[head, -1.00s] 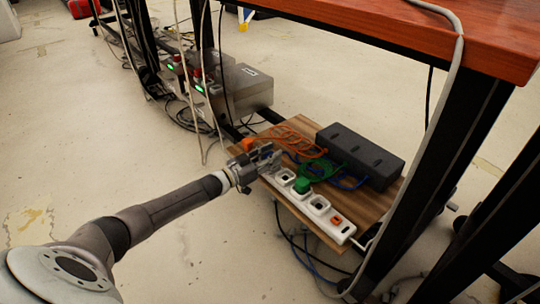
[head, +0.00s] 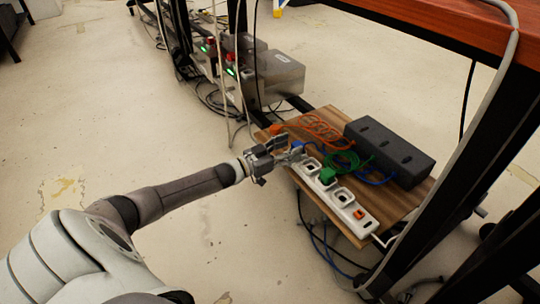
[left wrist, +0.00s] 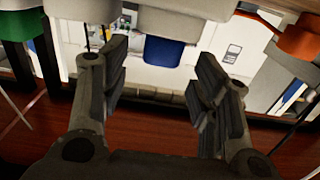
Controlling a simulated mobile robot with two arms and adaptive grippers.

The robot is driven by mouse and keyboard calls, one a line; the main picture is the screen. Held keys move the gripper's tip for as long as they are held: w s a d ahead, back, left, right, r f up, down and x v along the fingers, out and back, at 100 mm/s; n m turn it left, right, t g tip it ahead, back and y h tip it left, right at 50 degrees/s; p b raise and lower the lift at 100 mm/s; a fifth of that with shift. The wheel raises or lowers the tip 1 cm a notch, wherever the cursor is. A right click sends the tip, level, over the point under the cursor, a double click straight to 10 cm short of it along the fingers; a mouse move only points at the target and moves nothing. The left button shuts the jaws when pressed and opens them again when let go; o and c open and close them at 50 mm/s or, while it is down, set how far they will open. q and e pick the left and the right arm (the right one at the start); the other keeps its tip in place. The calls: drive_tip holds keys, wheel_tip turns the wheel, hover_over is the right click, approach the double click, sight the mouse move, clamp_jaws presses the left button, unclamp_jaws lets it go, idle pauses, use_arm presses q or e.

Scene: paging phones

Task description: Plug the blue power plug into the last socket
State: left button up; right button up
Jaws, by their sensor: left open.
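The blue power plug (head: 297,146) shows only as a small blue patch by my left fingertips in the head view. In the left wrist view the blue plug (left wrist: 163,50) hangs below a pale grey block, centred between the two fingers. My left gripper (head: 287,151) is open, at the far left end of the white power strip (head: 347,207). In the left wrist view the left gripper (left wrist: 158,70) has a finger on each side of the plug, with gaps. A green plug (head: 327,176) sits in the strip. The gripper partly hides the strip's far end. My right gripper is out of view.
The strip lies on a wooden board (head: 322,118) with a dark grey box (head: 390,150) and orange, green and blue cables. An orange plug (head: 277,129) lies beyond the gripper. A red-brown tabletop (head: 450,22) and dark legs stand at right. Open floor lies left.

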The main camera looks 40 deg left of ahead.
use_arm(q)
drive_tip(key=v, duration=0.8)
drive_tip(key=shift+s, duration=0.2)
drive_tip(key=shift+r, duration=0.1)
